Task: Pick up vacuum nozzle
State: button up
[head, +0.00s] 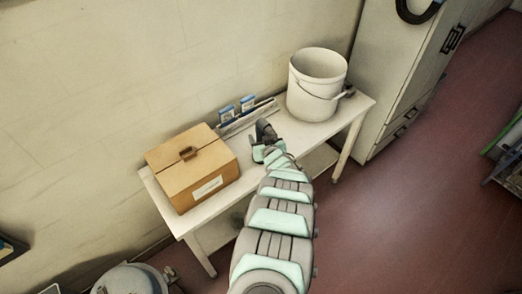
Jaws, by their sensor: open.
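My gripper (264,130) reaches over the middle of the white table in the head view. It is open, and its dark fingers are small in this view. A long, thin grey piece (246,118) lies on the table at the back, just beyond the fingers. It may be the vacuum nozzle, but I cannot tell for sure. I cannot tell whether the fingers touch anything. My arm hides part of the table's front edge.
A brown cardboard box (190,166) stands left on the white table (168,202), close to the wall. A white bucket (316,86) stands right. Two blue-and-white packets (248,102) stand behind. A pale cabinet (400,80) is beyond the right end. Red floor (400,220) is open at right.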

jog(key=shift+b+x, duration=0.35)
jog(key=shift+x, duration=0.45)
jog(key=shift+w+f+b, duration=0.45)
jog(key=shift+f+b, duration=0.1)
jog(key=shift+b, duration=0.2)
jog(key=shift+w+a+b, duration=0.2)
jog(key=shift+w+b, duration=0.25)
jog(key=shift+w+r, duration=0.1)
jog(key=shift+r, duration=0.05)
grip_shut()
